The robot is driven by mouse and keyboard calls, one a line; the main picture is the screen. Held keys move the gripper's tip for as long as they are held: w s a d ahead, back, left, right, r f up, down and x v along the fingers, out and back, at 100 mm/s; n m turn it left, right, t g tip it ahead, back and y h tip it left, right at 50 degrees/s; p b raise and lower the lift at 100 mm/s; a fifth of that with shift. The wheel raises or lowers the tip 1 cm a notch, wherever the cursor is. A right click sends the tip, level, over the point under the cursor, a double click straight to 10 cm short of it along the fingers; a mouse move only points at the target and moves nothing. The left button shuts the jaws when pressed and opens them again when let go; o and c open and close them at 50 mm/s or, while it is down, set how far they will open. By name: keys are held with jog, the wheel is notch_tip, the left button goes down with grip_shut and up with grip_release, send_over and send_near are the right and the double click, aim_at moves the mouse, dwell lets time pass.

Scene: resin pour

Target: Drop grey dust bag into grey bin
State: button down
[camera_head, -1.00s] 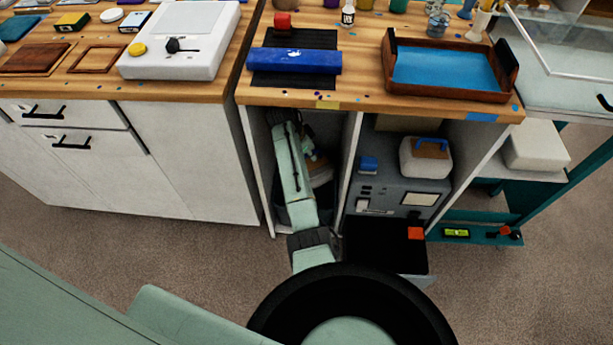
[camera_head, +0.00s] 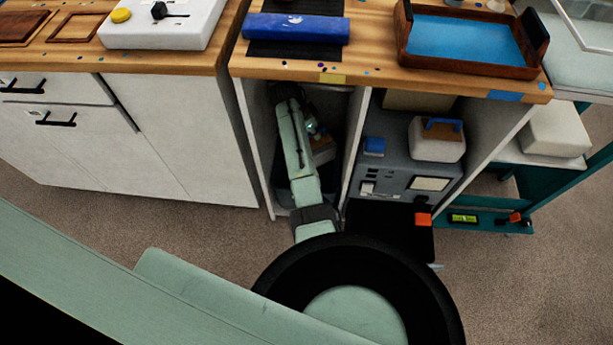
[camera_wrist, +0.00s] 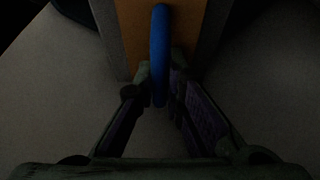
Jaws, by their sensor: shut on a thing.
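A grey dust bag with a brown collar (camera_wrist: 134,32) and a blue loop handle (camera_wrist: 159,50) is in the wrist view. My gripper (camera_wrist: 160,88) is shut on the blue handle, with one finger on each side. In the head view, my gripper (camera_head: 312,128) is inside the left open bay under the bench, and part of the dust bag (camera_head: 323,150) shows beside my arm. A dark grey bin (camera_head: 282,188) stands low in the same bay, mostly hidden behind my arm. The gap between bag and bin is hard to see.
White bay walls (camera_head: 357,150) stand close on both sides of my arm. In the right bay, a pale bag-like block (camera_head: 436,142) with a blue handle sits on a grey machine (camera_head: 400,178). The worktop (camera_head: 370,75) overhangs the bays. A tray (camera_head: 465,45) rests on it.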

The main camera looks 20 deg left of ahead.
jog(key=shift+f, duration=0.2)
jog(key=c, duration=1.6)
grip_release()
jog(key=shift+f, duration=0.1)
jog(key=v, duration=0.7)
jog(key=shift+s+r, duration=0.1)
jog(key=shift+r, duration=0.2)
jog(key=shift+s+f, duration=0.1)
